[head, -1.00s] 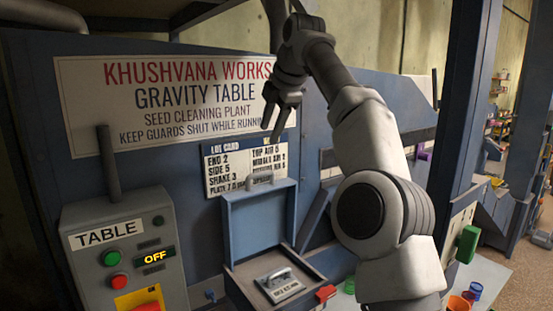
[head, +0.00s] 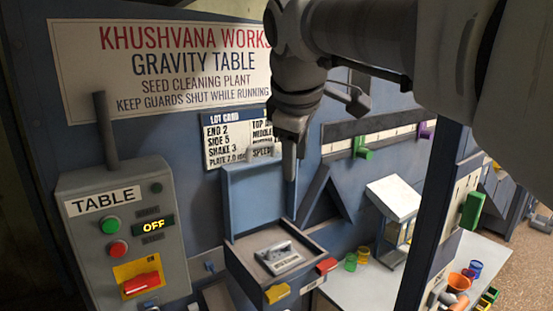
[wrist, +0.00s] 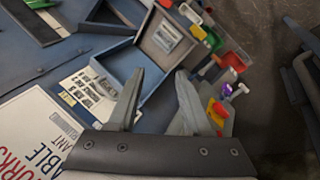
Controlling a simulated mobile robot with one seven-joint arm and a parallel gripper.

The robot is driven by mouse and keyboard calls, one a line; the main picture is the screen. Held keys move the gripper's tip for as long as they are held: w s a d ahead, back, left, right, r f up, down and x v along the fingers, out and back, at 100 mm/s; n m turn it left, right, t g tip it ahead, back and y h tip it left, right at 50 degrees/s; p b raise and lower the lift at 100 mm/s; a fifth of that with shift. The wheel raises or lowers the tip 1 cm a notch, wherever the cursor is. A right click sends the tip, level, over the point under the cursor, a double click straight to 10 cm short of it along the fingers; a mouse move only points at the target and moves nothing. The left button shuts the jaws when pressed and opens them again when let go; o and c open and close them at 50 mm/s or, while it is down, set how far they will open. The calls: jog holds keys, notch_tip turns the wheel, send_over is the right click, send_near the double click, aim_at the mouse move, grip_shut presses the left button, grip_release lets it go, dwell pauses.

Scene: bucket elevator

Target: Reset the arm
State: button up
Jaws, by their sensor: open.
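My gripper (wrist: 155,100) shows in the wrist view with its two fingers apart and nothing between them. In the head view my gripper (head: 290,155) hangs fingers down in front of the machine, beside the lot card and over the right part of the raised lid of a blue box. My arm reaches in from the upper right and hides part of the sign and the machine front.
The open blue box (head: 245,250) holds a metal plate with a handle (head: 280,258). The table control box (head: 125,235) stands at left, reading OFF. A dark blue post (head: 425,235) stands near my arm.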

jog(key=s+d+f+m+b, duration=0.1)
jog(key=s+d+f+m, duration=0.4)
jog(key=s+f, duration=0.4)
jog(key=s+d+f+m+b, duration=0.1)
jog(key=s+d+f+m, duration=0.5)
jog(key=s+f+m, duration=0.2)
notch_tip(320, 180, down, 4)
jog(key=shift+s+f+b, duration=0.25)
jog(key=shift+s+b, duration=0.15)
jog(key=shift+s, duration=0.8)
